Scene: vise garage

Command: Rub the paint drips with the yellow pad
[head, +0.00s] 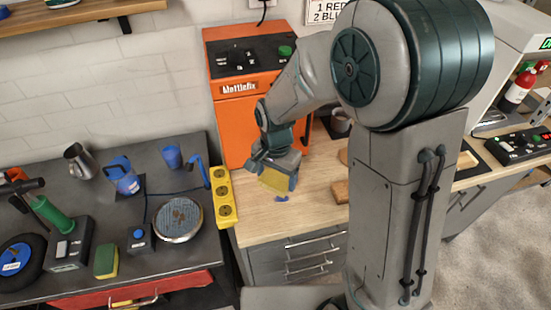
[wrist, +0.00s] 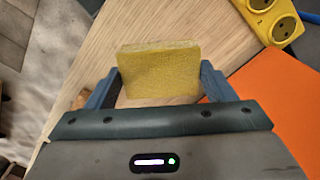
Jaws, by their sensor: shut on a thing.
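My gripper (head: 277,172) is shut on the yellow pad (head: 274,182), over the wooden worktop (head: 310,211). In the wrist view the pad (wrist: 158,72) stands between the two fingers of my gripper (wrist: 158,84), with its broad face showing. A small blue patch (head: 282,198), which looks like the paint drips, lies on the worktop just below the pad in the head view. I cannot tell whether the pad touches the wood. The patch does not show in the wrist view, where the pad and gripper block part of the wood.
An orange cabinet (head: 236,125) stands behind the worktop. A yellow socket strip (head: 222,196) runs along its left edge. The dark bench (head: 187,262) at left holds a green and yellow sponge (head: 106,261), a round plate (head: 178,219) and tools. Wooden pieces (head: 340,191) lie to the right.

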